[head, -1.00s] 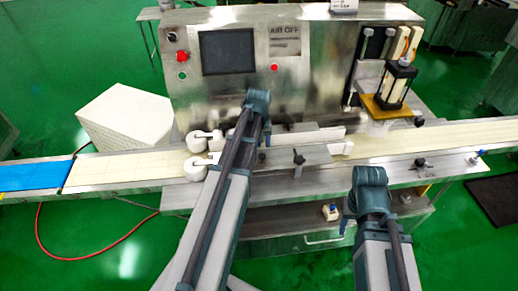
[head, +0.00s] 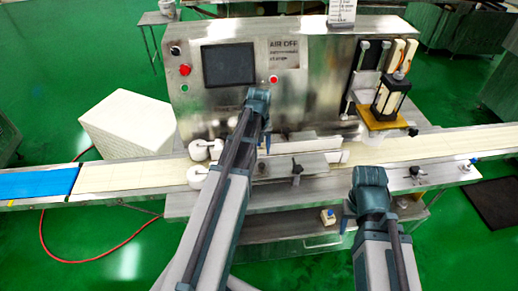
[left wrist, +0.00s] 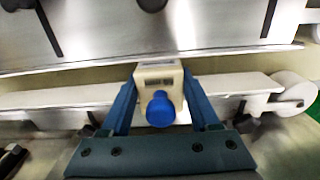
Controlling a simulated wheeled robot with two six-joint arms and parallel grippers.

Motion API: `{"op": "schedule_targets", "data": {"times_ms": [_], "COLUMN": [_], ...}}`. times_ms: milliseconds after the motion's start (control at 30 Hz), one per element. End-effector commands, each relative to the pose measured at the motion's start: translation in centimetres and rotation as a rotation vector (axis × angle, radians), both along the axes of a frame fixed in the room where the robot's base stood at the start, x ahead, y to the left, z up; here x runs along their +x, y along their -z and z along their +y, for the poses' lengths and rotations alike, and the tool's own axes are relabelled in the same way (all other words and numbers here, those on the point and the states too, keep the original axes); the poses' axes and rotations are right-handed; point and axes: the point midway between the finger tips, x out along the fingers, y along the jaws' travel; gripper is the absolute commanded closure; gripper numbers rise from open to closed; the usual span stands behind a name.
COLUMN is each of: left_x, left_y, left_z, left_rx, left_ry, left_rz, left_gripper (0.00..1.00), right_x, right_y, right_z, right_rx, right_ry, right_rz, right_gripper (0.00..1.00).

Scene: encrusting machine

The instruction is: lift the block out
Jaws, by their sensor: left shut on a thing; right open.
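The block (left wrist: 160,80), cream-coloured with a round blue knob facing the camera, sits between the fingers of my left gripper (left wrist: 160,108) in the left wrist view. The gripper is shut on it, one finger on each side. In the head view my left gripper (head: 266,142) is in front of the machine, above the conveyor guides, and the block is hidden there behind my arm. My right gripper (head: 347,220) is open, in front of the machine's lower shelf and apart from the conveyor; its fingers are mostly hidden by my wrist.
The steel machine (head: 300,100) stands behind the conveyor belt (head: 125,175), with white rollers (head: 198,150) and metal guide rails (head: 300,160) near my left gripper. A small cream part (head: 328,216) is on the lower shelf. A white crate (head: 130,120) stands behind the belt.

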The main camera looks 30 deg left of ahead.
Motion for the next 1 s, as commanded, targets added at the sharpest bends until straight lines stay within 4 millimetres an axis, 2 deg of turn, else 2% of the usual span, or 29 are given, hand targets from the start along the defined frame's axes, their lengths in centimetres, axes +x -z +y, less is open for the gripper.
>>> {"op": "schedule_targets", "data": {"times_ms": [633,1000], "left_x": [0.0,0.0], "left_y": [-3.4,-3.5], "left_z": [0.0,0.0], "left_rx": [0.0,0.0], "left_ry": [0.0,0.0], "left_rz": [0.0,0.0], "left_gripper": [1.0,1.0], "right_x": [0.0,0.0], "right_y": [-3.4,-3.5], "right_z": [0.0,0.0], "right_rx": [0.0,0.0], "right_ry": [0.0,0.0], "right_rz": [0.0,0.0], "right_gripper": [0.5,0.5]}}
